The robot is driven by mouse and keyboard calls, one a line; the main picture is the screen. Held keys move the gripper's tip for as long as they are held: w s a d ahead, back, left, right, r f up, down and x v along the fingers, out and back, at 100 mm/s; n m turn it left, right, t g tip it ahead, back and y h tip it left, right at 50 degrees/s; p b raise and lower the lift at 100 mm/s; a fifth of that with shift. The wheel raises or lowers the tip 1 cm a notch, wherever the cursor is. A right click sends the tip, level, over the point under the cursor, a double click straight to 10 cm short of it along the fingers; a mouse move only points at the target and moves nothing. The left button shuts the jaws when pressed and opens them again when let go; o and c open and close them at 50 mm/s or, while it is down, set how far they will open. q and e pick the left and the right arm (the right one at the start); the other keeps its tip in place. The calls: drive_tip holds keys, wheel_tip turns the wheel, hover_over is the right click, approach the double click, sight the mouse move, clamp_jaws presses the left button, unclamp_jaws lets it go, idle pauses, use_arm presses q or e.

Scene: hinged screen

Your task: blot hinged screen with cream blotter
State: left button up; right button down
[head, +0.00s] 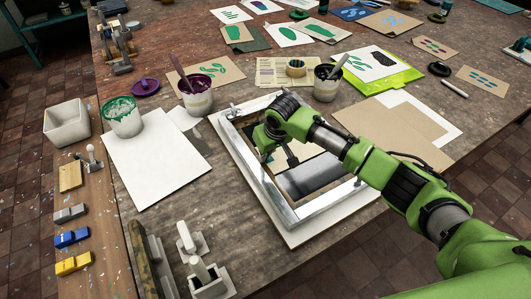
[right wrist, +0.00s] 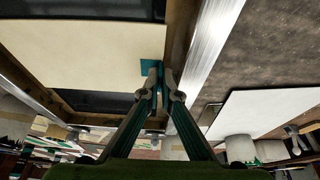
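The hinged screen (head: 245,168) is a silver frame lying on a white board in the middle of the table. It also shows from close up in the right wrist view (right wrist: 208,45). My right gripper (head: 292,162) is over the frame's opening, pointing down. A cream-tan block (head: 70,177), possibly the cream blotter, lies on the left wooden strip. My left gripper is out of view.
Grey (head: 70,213), blue (head: 72,237) and yellow (head: 73,263) blocks lie in a row at the left. A white sheet (head: 157,165) lies left of the screen. Paint pots (head: 197,98) stand behind it. White-handled tools (head: 190,240) stand at the front edge.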

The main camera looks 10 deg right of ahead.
idle(0.4)
drive_tip(key=c, duration=2.2)
unclamp_jaws()
drive_tip(key=shift+o, duration=0.3)
drive_tip(key=shift+a+r, duration=0.1)
wheel_tip(320, 180, up, 7)
drive_tip(key=p, duration=0.7)
drive_tip(key=shift+p, duration=0.4)
drive_tip(key=shift+c, duration=0.2)
